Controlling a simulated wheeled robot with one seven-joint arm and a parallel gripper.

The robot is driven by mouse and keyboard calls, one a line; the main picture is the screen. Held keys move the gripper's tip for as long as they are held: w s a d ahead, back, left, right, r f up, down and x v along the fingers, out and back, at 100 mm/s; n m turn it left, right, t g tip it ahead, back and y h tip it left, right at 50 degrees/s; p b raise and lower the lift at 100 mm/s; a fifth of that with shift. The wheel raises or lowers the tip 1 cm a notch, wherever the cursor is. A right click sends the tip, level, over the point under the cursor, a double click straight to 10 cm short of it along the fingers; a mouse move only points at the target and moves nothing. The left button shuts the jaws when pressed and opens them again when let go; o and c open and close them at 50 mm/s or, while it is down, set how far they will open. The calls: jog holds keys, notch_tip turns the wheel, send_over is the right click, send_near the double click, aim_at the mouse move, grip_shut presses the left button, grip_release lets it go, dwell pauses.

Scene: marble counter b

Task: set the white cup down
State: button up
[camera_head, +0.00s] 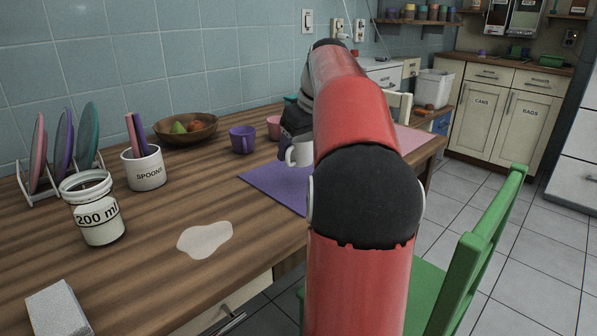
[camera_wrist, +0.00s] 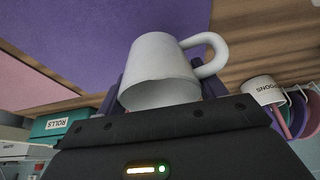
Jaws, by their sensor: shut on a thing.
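The white cup (camera_head: 300,154) is upright, over or on the purple mat (camera_head: 272,186), partly hidden behind my red arm. My gripper (camera_head: 294,137) is above it, pointing down. In the wrist view my gripper (camera_wrist: 162,88) is shut on the white cup (camera_wrist: 160,62), with a finger on each side of it. The cup's handle points to the right there, and its rim faces my palm. I cannot tell whether the cup's base touches the mat.
A purple cup (camera_head: 242,139) and a pink cup (camera_head: 274,127) stand behind the mat. A fruit bowl (camera_head: 186,129), a spoon pot (camera_head: 143,168), a 200 ml jar (camera_head: 98,212) and a plate rack (camera_head: 62,170) stand left. A pale spill (camera_head: 205,240) lies in front.

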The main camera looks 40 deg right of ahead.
aim_at(299, 164)
jog(key=shift+f+b, duration=0.4)
jog(key=shift+f, duration=2.25)
jog(key=shift+f, duration=0.1)
jog(key=o, duration=1.1)
jog(key=shift+r, duration=0.2)
jog(key=p+v, duration=0.2)
jog(key=v, duration=0.9)
jog(key=shift+s+r, duration=0.25)
jog(key=shift+r, duration=0.1)
